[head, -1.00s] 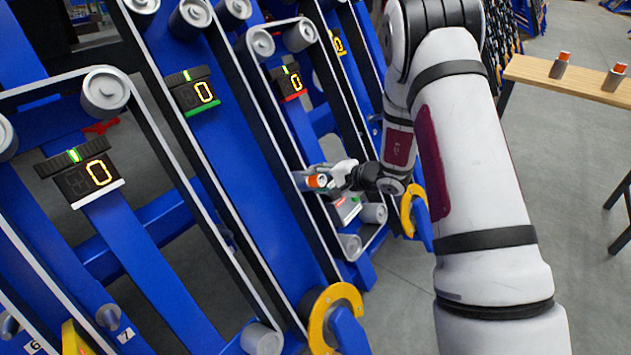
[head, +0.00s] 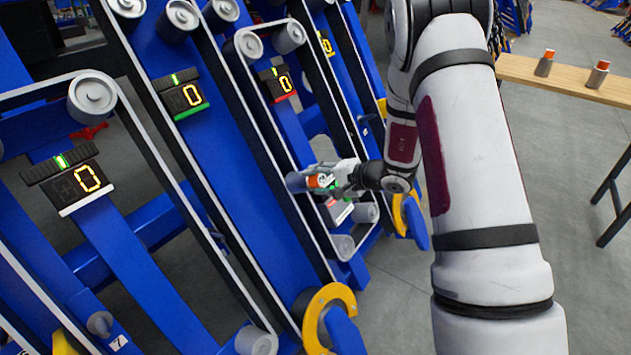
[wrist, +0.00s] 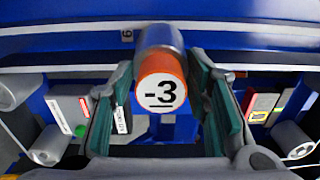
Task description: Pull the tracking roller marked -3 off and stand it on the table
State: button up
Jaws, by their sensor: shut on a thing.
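The tracking roller marked -3 (wrist: 160,84) shows in the wrist view, with an orange end band, a white face and a grey metal body behind it. It points toward the camera, and its far end meets the blue chassis. My gripper (wrist: 163,112) has its green-padded fingers on either side of the roller and is shut on it. In the head view my gripper (head: 328,180) is at the chassis, around the orange end of the same roller (head: 313,181). Whether the roller is still seated is hidden. The wooden table (head: 520,69) is at the upper right.
Two other orange-topped rollers (head: 546,63) (head: 598,74) stand on the table. The blue chassis (head: 240,190) carries belts, grey pulleys and displays reading 0 (head: 192,95). A yellow hook-shaped part (head: 328,305) is below my gripper.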

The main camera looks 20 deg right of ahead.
aim_at(322, 179)
jog(key=shift+v, duration=1.55)
jog(key=shift+r, duration=0.1)
